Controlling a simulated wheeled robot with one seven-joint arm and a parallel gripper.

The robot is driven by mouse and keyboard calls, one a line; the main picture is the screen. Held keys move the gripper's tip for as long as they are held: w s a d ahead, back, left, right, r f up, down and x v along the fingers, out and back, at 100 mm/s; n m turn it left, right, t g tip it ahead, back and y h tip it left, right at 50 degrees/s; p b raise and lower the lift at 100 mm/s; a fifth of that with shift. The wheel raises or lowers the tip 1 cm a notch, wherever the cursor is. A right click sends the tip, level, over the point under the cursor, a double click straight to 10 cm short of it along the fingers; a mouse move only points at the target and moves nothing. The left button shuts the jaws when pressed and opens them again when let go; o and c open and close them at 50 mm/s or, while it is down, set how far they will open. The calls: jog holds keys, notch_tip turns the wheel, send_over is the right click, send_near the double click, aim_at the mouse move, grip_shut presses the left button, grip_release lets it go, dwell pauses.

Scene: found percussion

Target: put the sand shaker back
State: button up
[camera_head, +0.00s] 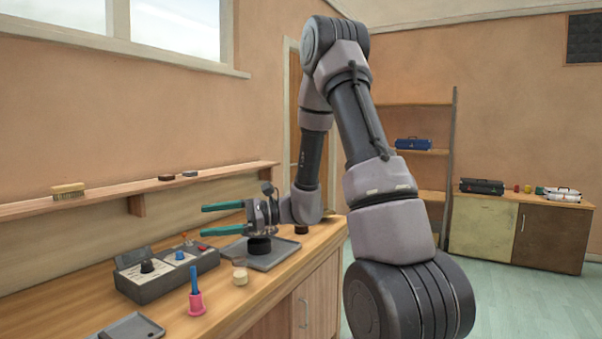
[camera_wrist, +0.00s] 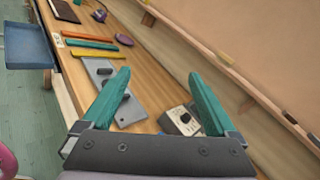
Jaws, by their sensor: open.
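My gripper (camera_head: 204,220) is open and empty above the workbench, its two teal fingers pointing left in the head view. In the wrist view the gripper (camera_wrist: 158,78) shows spread fingers with nothing between them. A small jar-like thing (camera_head: 240,276), cream below and tan above, stands upright on the bench below and right of the fingertips. It may be the sand shaker, but I cannot tell for sure. A grey tray (camera_head: 287,250) lies behind it, with a black round thing (camera_head: 260,245) on it, under my gripper.
A grey box with knobs (camera_head: 165,280) and a pink bell with a blue handle (camera_head: 195,300) stand on the bench. A second tray (camera_head: 135,328) lies nearer. A wall ledge (camera_head: 120,190) holds a brush (camera_head: 68,190). Coloured bars (camera_wrist: 90,44) show in the wrist view.

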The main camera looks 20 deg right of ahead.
jog(key=s+d+r+n+g+h, duration=0.2)
jog(key=s+r+n+h, duration=0.15)
jog(key=s, duration=0.35)
jog(key=s+d+r+n+g+h, duration=0.1)
jog(key=s+d+r+n+h, duration=0.1)
jog(key=s+n+h, duration=0.35)
jog(key=s+d+r+n+t+h, duration=0.1)
jog(key=s+d+r+t+h, duration=0.1)
jog(key=d+r+t+h, duration=0.1)
jog(key=s+d+r+t+h, duration=0.3)
jog(key=d+r+t, duration=0.1)
jog(key=d, duration=0.4)
jog(key=shift+s+d+r+n, duration=0.2)
jog(key=shift+s+r+n, duration=0.1)
jog(key=shift+r+n, duration=0.1)
